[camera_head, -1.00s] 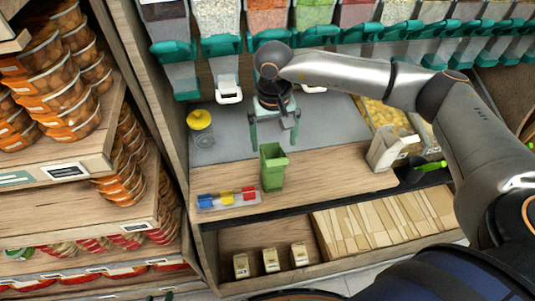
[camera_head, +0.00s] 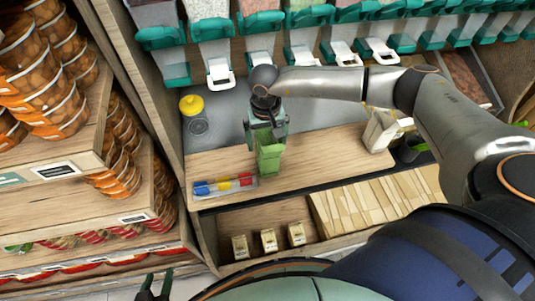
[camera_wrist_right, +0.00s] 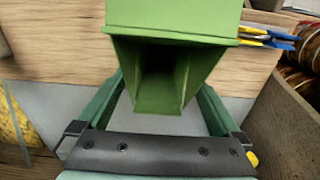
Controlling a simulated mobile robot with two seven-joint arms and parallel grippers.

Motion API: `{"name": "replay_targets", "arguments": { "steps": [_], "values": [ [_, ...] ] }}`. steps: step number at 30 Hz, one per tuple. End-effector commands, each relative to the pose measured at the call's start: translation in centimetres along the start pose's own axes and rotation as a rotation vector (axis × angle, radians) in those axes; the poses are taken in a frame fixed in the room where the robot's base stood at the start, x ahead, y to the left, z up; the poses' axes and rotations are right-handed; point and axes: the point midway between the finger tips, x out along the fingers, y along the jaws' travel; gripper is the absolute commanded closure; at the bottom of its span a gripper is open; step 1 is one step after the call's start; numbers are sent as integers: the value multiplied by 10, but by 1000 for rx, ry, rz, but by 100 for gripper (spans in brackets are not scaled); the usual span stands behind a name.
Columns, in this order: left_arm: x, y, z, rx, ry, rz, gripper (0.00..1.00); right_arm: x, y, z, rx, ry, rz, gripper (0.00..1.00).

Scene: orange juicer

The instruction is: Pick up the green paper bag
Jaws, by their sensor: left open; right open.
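The green paper bag (camera_head: 269,162) stands upright on the wooden counter near its front edge, with its open mouth up. In the right wrist view the bag (camera_wrist_right: 172,18) shows its open, empty inside. My right gripper (camera_head: 266,143) is right above and around the top of the bag. Its fingers are open, one on each side of the bag's mouth; contact cannot be told. My left gripper (camera_head: 157,284) is open and empty at the bottom left, low and away from the counter.
A clear tray with coloured markers (camera_head: 223,184) lies just left of the bag. A yellow-topped jar (camera_head: 193,112) stands at the back left, and a pale container (camera_head: 380,131) to the right. Dispensers (camera_head: 262,55) line the back. Stacked tubs (camera_head: 45,75) fill the left shelves.

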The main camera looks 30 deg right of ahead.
Motion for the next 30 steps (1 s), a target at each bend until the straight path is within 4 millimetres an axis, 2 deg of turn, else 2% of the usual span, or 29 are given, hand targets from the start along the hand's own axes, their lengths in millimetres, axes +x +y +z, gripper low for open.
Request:
{"name": "replay_targets", "arguments": {
  "steps": [3, 6, 13, 30],
  "values": [
    [-1, 0, -1, 0, 0, 0, 50, 16, 0, 0, 0, -2, 0, 0],
    [-1, 0, -2, 0, 0, 0, 50, 23, 0, 0, 0, -1, 0, 0],
    [-1, 0, -1, 0, 0, 0, 50, 24, 0, 0, 0, 1, -1, 0],
    [-1, 0, -2, 0, 1, 0, 50, 24, 0, 0, 0, 1, -1, 63]
  ]
}}
